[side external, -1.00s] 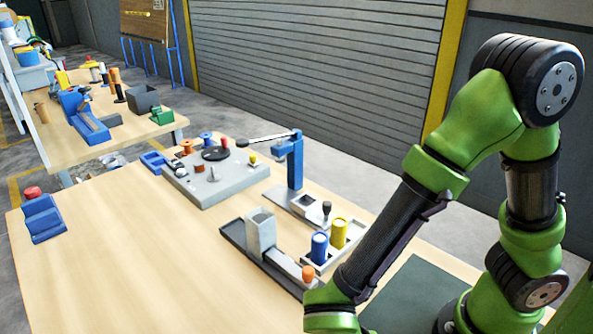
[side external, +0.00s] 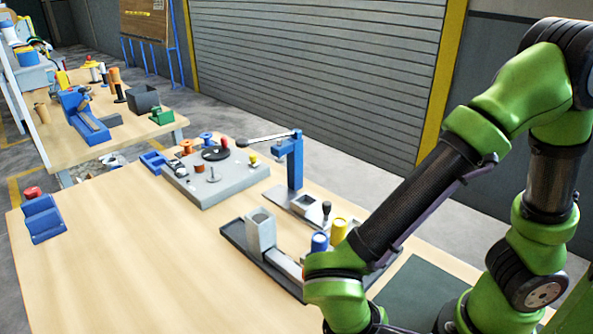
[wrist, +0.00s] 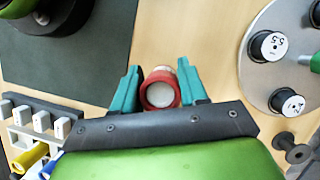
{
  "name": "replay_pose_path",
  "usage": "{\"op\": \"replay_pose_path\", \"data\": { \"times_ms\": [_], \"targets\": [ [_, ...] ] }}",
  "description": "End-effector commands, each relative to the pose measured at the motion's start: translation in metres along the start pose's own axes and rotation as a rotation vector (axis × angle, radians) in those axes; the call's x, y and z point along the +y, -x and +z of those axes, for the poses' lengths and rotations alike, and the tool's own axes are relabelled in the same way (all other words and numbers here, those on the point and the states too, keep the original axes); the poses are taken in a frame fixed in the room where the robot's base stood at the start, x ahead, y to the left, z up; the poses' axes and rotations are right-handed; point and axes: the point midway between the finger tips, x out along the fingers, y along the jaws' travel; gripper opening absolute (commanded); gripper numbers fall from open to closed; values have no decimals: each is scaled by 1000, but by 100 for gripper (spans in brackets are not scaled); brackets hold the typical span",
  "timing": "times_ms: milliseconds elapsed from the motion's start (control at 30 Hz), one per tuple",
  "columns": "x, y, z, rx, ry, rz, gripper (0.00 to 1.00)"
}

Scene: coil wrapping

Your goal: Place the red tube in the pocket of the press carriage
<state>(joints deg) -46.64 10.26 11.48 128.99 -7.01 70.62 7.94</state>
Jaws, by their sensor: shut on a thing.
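In the wrist view my gripper (wrist: 159,88) has its two teal fingers closed on the sides of the red tube (wrist: 148,93). The tube is seen nearly end-on, with a red rim around a pale round centre. In the side view the gripper and tube are out of sight, low behind my arm. The blue lever press (side external: 295,165) stands at the middle right of the table. A pale base with a square opening (side external: 308,204), which may be the carriage with its pocket, lies at its foot. I cannot make out the carriage for certain.
A grey fixture plate (side external: 215,178) with spools and pegs stands behind. A dark tray (side external: 234,231) bears a grey hollow block (side external: 261,229). The blue tube (side external: 319,242) and yellow tube (side external: 338,230) stand beside my arm. The front left tabletop is clear.

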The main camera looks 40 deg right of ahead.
Motion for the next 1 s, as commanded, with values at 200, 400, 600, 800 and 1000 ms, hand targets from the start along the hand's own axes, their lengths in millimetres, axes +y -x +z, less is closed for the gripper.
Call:
{"op": "replay_pose_path", "data": {
  "times_ms": [200, 400, 600, 800, 1000],
  "targets": [
    [0, 34, 13, 4, 1, -2, 6],
    [0, 66, 26, 5, -1, -2, 6],
    [0, 94, 38, 4, 1, -2, 6],
    [3, 114, 24, 6, -100, -43, 6],
    [16, 134, -17, 18, -313, -131, 6]
  ]
}}
